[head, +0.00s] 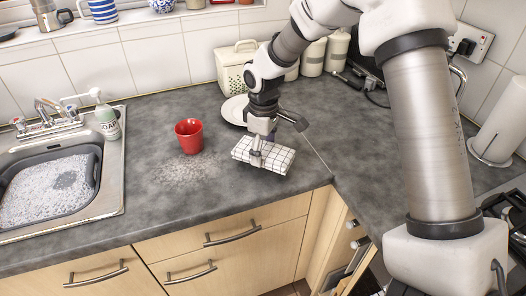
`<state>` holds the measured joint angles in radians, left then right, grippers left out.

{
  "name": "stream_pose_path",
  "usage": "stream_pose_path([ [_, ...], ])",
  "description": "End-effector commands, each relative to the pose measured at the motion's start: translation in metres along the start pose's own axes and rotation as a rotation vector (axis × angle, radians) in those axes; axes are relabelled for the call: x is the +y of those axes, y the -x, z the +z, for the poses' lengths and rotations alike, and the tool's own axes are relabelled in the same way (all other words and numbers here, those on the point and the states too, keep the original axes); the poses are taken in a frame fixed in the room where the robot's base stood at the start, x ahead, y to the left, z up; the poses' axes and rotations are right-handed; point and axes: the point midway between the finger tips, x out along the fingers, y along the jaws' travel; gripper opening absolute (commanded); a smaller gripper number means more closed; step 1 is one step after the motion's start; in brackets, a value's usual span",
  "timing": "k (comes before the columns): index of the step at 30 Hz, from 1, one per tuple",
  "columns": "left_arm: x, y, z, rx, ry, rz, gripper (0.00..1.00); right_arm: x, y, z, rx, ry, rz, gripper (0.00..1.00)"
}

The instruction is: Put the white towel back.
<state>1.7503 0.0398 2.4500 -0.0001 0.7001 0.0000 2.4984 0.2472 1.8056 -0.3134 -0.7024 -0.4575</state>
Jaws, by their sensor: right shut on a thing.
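The white towel (277,157) with a dark grid pattern is in the head view, folded, low over the grey worktop right of the red cup. My right gripper (256,155) points down and is shut on the towel near its left part. I cannot tell whether the towel touches the worktop. My left gripper is not in view.
A red cup (189,136) stands left of the towel beside a patch of suds. A white plate (234,110) lies just behind my gripper, before a cream basket (233,72). The soapy sink (113,185) and a soap bottle (107,122) are at left.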

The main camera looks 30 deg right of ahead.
Motion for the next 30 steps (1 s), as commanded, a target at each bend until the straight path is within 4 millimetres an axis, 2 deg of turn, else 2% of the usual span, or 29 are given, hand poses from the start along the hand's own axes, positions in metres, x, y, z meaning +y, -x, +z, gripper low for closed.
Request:
stream_pose_path([
  [4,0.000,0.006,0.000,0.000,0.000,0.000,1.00,0.016,-0.004,-0.008,-0.002,-0.001,-0.001,0.41],
  [6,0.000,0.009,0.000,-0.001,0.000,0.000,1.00,0.014,-0.019,-0.006,-0.005,0.001,-0.003,0.41],
  [10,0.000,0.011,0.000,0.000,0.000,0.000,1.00,0.014,-0.036,-0.007,-0.001,-0.001,-0.002,0.41],
  [20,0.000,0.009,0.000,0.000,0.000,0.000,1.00,0.014,-0.041,-0.007,0.000,0.000,-0.001,0.41],
  [21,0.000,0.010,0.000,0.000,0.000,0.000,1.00,0.014,-0.041,-0.007,0.001,0.000,-0.001,0.81],
  [23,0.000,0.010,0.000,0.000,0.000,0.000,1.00,0.014,-0.041,-0.007,0.001,0.000,0.000,1.00],
  [30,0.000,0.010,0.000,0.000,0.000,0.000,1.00,0.013,-0.041,-0.007,0.001,0.000,0.000,1.00],
])
